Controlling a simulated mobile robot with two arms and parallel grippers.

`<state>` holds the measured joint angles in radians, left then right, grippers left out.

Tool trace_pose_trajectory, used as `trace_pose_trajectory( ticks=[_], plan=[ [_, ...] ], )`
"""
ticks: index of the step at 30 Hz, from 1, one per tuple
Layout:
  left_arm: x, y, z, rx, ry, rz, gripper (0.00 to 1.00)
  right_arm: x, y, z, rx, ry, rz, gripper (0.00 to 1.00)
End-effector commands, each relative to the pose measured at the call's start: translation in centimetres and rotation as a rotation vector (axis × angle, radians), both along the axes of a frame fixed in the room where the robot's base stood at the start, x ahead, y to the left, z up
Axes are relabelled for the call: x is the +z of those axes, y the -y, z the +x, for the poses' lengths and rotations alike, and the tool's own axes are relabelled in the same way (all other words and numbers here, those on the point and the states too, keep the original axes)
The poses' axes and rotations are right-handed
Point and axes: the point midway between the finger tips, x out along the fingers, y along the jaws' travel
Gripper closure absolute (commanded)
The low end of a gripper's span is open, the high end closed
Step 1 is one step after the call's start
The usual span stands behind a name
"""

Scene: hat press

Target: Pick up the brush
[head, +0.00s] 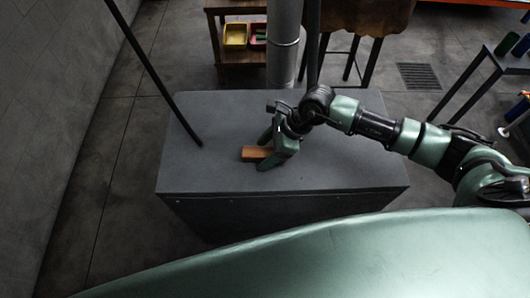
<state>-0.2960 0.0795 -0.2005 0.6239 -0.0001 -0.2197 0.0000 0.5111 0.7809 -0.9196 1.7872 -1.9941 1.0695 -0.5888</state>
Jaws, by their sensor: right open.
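The brush (250,154) shows as a small orange-brown block lying on the grey top of a box-shaped stand. My right gripper (267,152) reaches in from the right and points down at the brush. Its fingers are apart, one on the far side and one on the near side of the brush's right part. The gripper hides part of the brush, and I cannot tell whether a finger touches it. My left gripper is not in view.
The grey stand (345,165) has free room around the brush. A thin black rod (165,75) slants down to its left side. A pale column (284,45) rises behind it. A wooden shelf (238,57) with yellow and red trays stands at the back.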

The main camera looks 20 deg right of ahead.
Motion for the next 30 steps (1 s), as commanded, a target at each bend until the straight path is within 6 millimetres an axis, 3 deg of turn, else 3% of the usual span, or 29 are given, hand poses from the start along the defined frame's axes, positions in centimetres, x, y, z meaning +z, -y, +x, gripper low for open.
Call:
trace_pose_trajectory(
  ticks=[7,8,14,25,30],
  plan=[
    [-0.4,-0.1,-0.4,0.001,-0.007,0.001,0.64,-0.3,0.0,0.0,0.000,0.000,0.000,0.37],
    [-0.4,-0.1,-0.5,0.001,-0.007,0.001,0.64,-0.2,0.0,0.0,0.000,0.000,0.000,0.43],
    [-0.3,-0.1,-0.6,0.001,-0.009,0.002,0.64,-0.2,0.0,0.0,0.000,0.000,-0.001,0.98],
    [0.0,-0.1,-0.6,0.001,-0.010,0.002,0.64,0.1,0.0,0.0,0.000,0.000,0.000,1.00],
    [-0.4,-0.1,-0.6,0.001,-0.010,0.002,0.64,1.6,0.0,0.1,0.001,0.005,0.002,1.00]
  ],
)
